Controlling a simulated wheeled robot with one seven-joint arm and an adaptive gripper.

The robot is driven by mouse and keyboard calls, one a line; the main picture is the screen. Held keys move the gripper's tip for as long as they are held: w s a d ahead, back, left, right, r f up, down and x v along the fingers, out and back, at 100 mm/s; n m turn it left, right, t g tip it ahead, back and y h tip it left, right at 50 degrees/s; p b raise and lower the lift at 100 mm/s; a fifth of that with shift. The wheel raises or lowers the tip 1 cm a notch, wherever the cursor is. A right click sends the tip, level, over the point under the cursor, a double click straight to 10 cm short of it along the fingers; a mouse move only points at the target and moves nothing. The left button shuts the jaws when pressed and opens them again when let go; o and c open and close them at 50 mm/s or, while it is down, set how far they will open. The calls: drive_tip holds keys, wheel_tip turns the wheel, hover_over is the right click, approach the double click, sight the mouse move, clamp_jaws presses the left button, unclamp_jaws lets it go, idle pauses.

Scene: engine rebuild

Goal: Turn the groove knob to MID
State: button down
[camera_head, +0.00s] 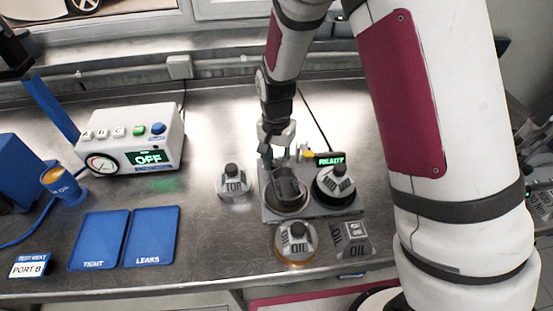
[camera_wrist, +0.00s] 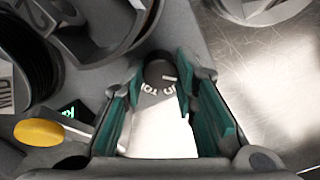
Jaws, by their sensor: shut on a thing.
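My gripper (camera_wrist: 162,80) is at the back edge of the grey fixture, shown also in the head view (camera_head: 268,155). Its teal-padded fingers stand either side of a small dark round knob (camera_wrist: 160,70) and are closed on it. Small white letters, partly covered, show by the knob; I cannot read the setting or make out a pointer. A bright white surface fills the space between the fingers. In the head view the knob is hidden behind my gripper.
Beside my gripper are a yellow button (camera_head: 308,154) and a green READY display (camera_head: 330,160). The fixture (camera_head: 352,212) holds dark round parts, one marked MID (camera_head: 337,182). TOP (camera_head: 234,184) and OIL (camera_head: 296,246) pieces stand nearby. Blue TIGHT (camera_head: 98,240) and LEAKS (camera_head: 151,237) mats lie left.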

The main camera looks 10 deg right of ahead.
drive_tip(key=m+p, duration=0.1)
drive_tip(key=m, duration=0.4)
drive_tip(key=shift+p, duration=0.4)
drive_tip(key=shift+m+p, duration=0.6)
drive_tip(key=shift+m, duration=1.6)
drive_tip(key=c, duration=1.3)
unclamp_jaws()
